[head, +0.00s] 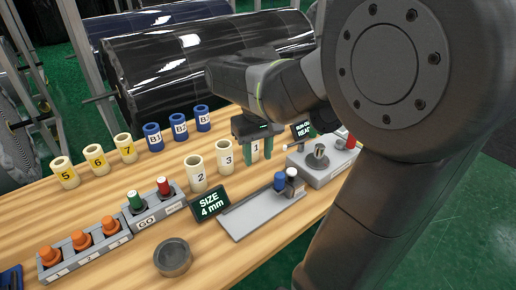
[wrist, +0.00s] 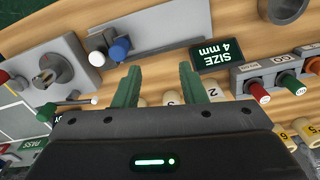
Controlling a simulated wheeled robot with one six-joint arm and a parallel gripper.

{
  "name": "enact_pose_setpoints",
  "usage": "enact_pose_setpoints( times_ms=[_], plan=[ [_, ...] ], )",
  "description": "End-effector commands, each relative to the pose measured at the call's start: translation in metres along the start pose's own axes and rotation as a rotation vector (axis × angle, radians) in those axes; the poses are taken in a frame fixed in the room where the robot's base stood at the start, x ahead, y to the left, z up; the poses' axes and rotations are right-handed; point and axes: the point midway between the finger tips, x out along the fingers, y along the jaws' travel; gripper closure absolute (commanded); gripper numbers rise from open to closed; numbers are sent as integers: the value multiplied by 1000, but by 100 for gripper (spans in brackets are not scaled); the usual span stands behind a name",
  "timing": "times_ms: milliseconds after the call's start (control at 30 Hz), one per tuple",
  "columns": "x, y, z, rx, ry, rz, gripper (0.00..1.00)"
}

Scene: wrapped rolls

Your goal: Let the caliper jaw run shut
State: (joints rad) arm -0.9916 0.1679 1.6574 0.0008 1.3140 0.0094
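The caliper looks to be the flat grey plate (head: 250,214) beside a dark display (head: 209,204) reading "SIZE 4 mm". A blue-capped post (head: 279,182) and a white-capped post (head: 291,175) stand close together at its right end. In the wrist view the plate (wrist: 165,25), blue cap (wrist: 120,48), white cap (wrist: 97,58) and display (wrist: 218,56) lie beyond my fingertips. My gripper (head: 260,168) is open, green fingers pointing down behind the plate. It also shows in the wrist view (wrist: 158,78).
Cream rolls 2 (head: 197,172) and 3 (head: 224,157) stand left of my gripper. A GO block (head: 152,213) and orange plugs in a rack (head: 84,246) are left. A grey box with a knob (head: 318,158) is right. A round cup (head: 173,258) is in front.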

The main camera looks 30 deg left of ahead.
Motion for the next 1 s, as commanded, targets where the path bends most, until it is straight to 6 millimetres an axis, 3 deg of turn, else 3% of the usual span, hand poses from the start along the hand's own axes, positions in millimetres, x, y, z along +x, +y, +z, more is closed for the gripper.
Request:
enact_pose_setpoints(
  times_ms=[200,700,867,1000],
  plan=[
    [-10,0,0,0,-1,0,62],
    [-8,0,0,0,-2,0,62],
    [6,0,1,0,-4,0,62],
    [30,0,1,0,-7,0,62]
  ],
)
